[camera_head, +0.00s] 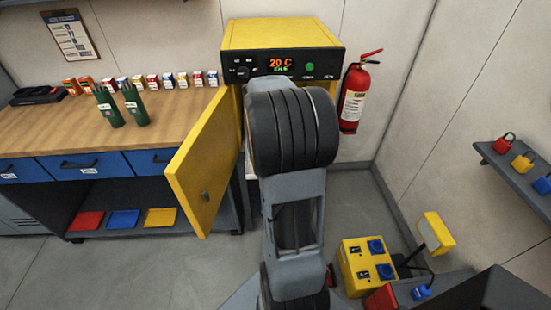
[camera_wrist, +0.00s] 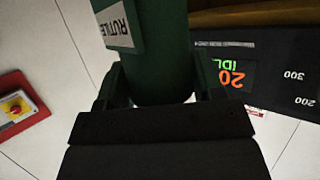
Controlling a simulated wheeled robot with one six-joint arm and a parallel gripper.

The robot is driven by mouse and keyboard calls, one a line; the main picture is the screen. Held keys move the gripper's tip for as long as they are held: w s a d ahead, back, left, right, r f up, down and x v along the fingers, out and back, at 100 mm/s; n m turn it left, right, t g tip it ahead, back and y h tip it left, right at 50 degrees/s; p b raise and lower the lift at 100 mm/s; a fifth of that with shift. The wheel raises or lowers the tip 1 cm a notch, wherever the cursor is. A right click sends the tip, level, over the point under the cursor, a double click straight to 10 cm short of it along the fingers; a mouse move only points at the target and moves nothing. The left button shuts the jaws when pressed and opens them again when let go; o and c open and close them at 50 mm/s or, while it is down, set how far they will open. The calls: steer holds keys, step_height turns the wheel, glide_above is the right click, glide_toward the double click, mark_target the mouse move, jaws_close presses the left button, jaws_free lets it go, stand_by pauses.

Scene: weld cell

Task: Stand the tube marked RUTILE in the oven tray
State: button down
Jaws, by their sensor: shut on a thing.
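The green tube marked RUTILE (camera_wrist: 165,50) is in my gripper (camera_wrist: 155,88) in the wrist view. The two dark fingers are shut on it, one on each side, and its white label faces the upper left. The yellow oven (camera_head: 280,36) stands at the back in the head view, with its door (camera_head: 205,160) swung open to the left. Its display (camera_wrist: 232,78) also shows in the wrist view, to the right of the tube. My arm covers the oven's opening in the head view, so the gripper, the held tube and the oven tray are hidden there.
Two other green tubes (camera_head: 108,107) (camera_head: 136,104) stand on the wooden bench (camera_head: 60,130), left of the open door. A row of small boxes (camera_head: 152,82) lines the bench's back. A fire extinguisher (camera_head: 353,95) hangs right of the oven. A yellow socket box (camera_head: 367,264) is at lower right.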

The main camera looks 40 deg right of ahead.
steer(key=w+d+f+g+b, duration=0.1)
steer(key=w+f+b, duration=0.1)
steer(key=f, duration=0.6)
steer(key=w+f+m+b, duration=0.1)
steer(key=w+f+b, duration=0.1)
steer(key=f, duration=0.6)
steer(key=shift+w+d+f+g+b, duration=0.15)
steer(key=shift+d+f+g+b, duration=0.25)
steer(key=shift+b, duration=0.35)
steer(key=shift+f, duration=0.15)
steer(key=shift+c, duration=1.2)
jaws_free()
steer(key=shift+a+f, duration=0.1)
steer(key=p+v, duration=0.1)
steer(key=v, duration=1.1)
